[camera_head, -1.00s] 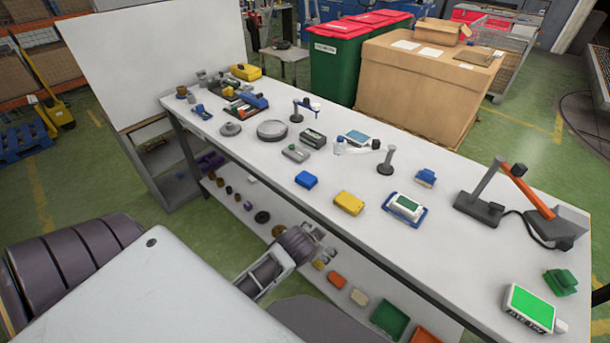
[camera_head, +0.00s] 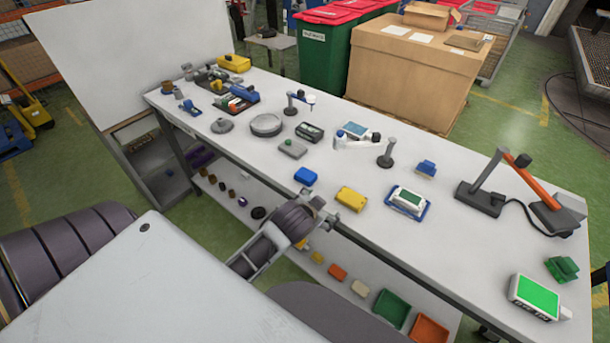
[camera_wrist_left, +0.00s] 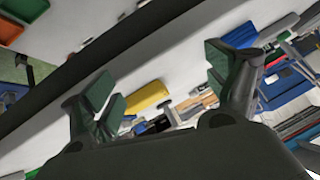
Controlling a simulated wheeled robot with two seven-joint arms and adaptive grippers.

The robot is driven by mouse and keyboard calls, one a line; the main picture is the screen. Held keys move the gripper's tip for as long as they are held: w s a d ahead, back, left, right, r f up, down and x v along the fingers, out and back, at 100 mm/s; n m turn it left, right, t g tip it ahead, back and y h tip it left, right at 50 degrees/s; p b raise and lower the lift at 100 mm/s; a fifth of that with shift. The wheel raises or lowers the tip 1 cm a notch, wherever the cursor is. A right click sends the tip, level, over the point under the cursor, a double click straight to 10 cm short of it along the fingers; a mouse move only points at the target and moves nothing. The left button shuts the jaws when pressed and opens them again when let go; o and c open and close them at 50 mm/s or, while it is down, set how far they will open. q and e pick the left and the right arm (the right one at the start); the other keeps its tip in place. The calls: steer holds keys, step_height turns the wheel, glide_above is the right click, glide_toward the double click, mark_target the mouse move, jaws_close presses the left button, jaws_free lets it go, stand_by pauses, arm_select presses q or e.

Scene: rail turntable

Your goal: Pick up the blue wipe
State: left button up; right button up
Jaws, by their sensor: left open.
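A small blue block-like piece (camera_head: 305,176), which looks like the blue wipe, lies on the white table near its front edge. My left gripper (camera_head: 328,199) is at the table's front edge, just right of and nearer than the blue piece, and apart from it. In the left wrist view my left gripper (camera_wrist_left: 165,90) is open, with its green-padded fingers wide apart and nothing held. A yellow block (camera_wrist_left: 147,98) shows beyond and between the fingers. I cannot pick out the blue wipe surely in that view. My right gripper is not in view.
A yellow block (camera_head: 351,198) and a blue tray with a green-and-white piece (camera_head: 408,201) lie to the right of the wipe. A grey block (camera_head: 292,148) lies behind it. Another blue object (camera_head: 426,168) stands farther right. A lower shelf with bins runs below the table.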

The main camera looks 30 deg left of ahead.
arm_select(q)
steer(key=shift+m+t, duration=0.3)
steer(key=shift+t, duration=0.6)
steer(key=w+r, duration=0.3)
steer(key=shift+w, duration=0.1)
steer(key=w+d+r+m+t+h, duration=0.25)
steer(key=w+r+t, duration=0.2)
steer(key=r, duration=0.35)
steer(key=w+d+r+m+t+h, duration=0.1)
steer(key=w+d+r+m+t, duration=0.2)
steer(key=w+r, duration=0.35)
steer(key=s+d+r+m+h, duration=0.2)
steer(key=d+r+m+h, duration=0.6)
steer(key=r+m+h, duration=0.25)
steer(key=s+d+f+m+g+h, duration=0.25)
steer(key=d+m+g+h, duration=0.4)
steer(key=m+g, duration=0.4)
steer(key=s+a+f+m+g+y, duration=0.1)
steer(key=a+f+m+g+y, duration=0.6)
steer(key=f+m+y, duration=0.3)
steer(key=w+a+f+n+g+y, duration=0.1)
steer(key=a+y, duration=0.8)
steer(key=a, duration=1.5)
steer(key=shift+w+f+n, duration=0.3)
steer(key=shift+f+n, duration=0.25)
steer(key=shift+n, duration=0.6)
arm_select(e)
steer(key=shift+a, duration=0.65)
